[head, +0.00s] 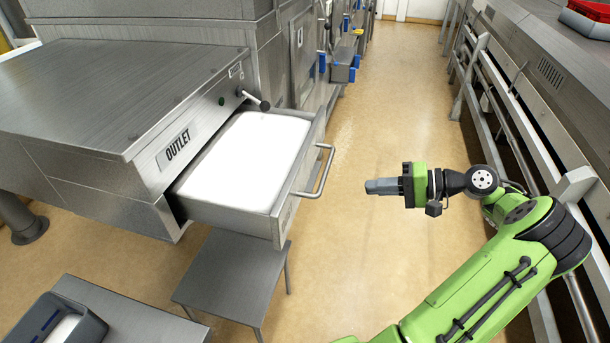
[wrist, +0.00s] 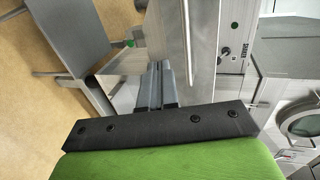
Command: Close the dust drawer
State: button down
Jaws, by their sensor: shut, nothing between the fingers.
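The dust drawer (head: 250,160) stands pulled out of the steel outlet unit, under the "OUTLET" label, and a white material fills it. Its bar handle (head: 323,172) is on the drawer front, facing my gripper. My gripper (head: 368,187) is shut and empty, to the right of the handle and apart from it, pointing left toward it. In the wrist view my shut fingers (wrist: 155,88) show in front of the steel drawer front; the handle is not clear there.
A small grey table (head: 230,270) stands below the drawer. A dark bin (head: 55,325) is at the lower left. A steel machine with rails (head: 500,90) lines the right side, close to my arm. The tan floor (head: 385,120) between is clear.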

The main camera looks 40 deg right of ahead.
aim_at(234, 171)
jog(key=b+x, duration=0.1)
jog(key=x, duration=0.3)
jog(key=b+x, duration=0.1)
jog(key=x, duration=0.4)
jog(key=r+b+x, duration=0.1)
jog(key=x, duration=0.3)
jog(key=shift+w+a+f, duration=0.15)
jog(key=shift+w+a, duration=0.1)
jog(key=shift+a, duration=0.2)
jog(key=w+a+p, duration=0.1)
jog(key=w+a, duration=0.3)
jog(key=w, duration=0.1)
jog(key=w+a, duration=0.4)
jog(key=w, duration=0.2)
jog(key=w+a+p, duration=0.1)
jog(key=w+a, duration=0.3)
jog(key=w, duration=0.1)
jog(key=shift+w+a+p, duration=0.2)
jog(key=shift+a+p, duration=0.05)
jog(key=shift+p, duration=0.05)
jog(key=shift+w+a, duration=0.25)
jog(key=shift+a, duration=0.1)
